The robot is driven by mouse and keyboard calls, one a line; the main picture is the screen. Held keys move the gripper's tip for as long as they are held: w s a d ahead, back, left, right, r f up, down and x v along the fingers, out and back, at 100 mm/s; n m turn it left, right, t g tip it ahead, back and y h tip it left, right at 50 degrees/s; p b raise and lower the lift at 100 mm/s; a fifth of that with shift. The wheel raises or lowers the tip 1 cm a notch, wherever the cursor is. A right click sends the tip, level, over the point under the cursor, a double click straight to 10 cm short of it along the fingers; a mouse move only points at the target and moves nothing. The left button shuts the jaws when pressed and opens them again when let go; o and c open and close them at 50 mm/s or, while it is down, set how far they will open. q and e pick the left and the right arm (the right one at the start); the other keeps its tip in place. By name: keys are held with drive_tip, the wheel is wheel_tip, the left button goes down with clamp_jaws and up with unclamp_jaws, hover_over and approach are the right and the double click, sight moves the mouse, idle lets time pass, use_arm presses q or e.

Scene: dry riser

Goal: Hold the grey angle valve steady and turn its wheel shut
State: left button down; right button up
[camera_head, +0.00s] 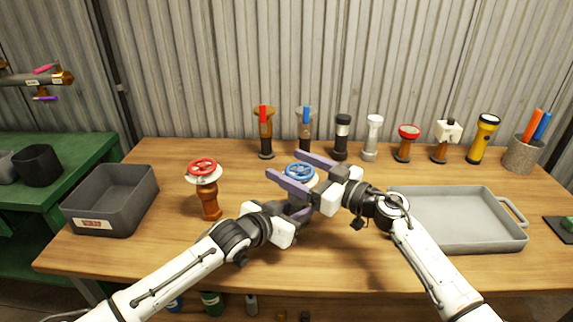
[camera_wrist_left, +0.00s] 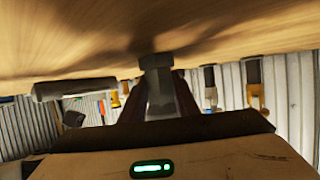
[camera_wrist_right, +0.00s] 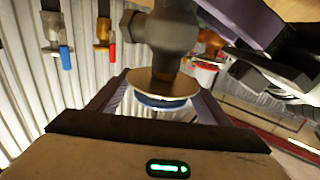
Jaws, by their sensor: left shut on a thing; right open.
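The grey angle valve stands upright on the wooden table, with a blue wheel (camera_head: 299,169) above a pale disc. My left gripper (camera_head: 297,212) is low and shut on the grey valve body (camera_wrist_left: 160,88), just above the table. My right gripper (camera_head: 283,164) is open at wheel height, with one purple finger on each side of the wheel. In the right wrist view the blue wheel (camera_wrist_right: 160,101) sits between the fingers, under the grey body (camera_wrist_right: 172,32). Whether a finger touches the wheel is unclear. My arms hide most of the valve body in the head view.
A copper valve with a red wheel (camera_head: 203,166) stands to the left, near a dark grey bin (camera_head: 112,203). A grey tray (camera_head: 462,241) lies to the right. Several valves, fittings and a yellow torch (camera_head: 482,139) line the table's back edge. The front left table is clear.

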drive_tip(key=shift+x, duration=0.85)
drive_tip(key=c, duration=1.1)
drive_tip(key=shift+w+f+m+t+h, duration=0.1)
drive_tip(key=shift+m+t+h, duration=0.2)
drive_tip(key=shift+h, duration=0.1)
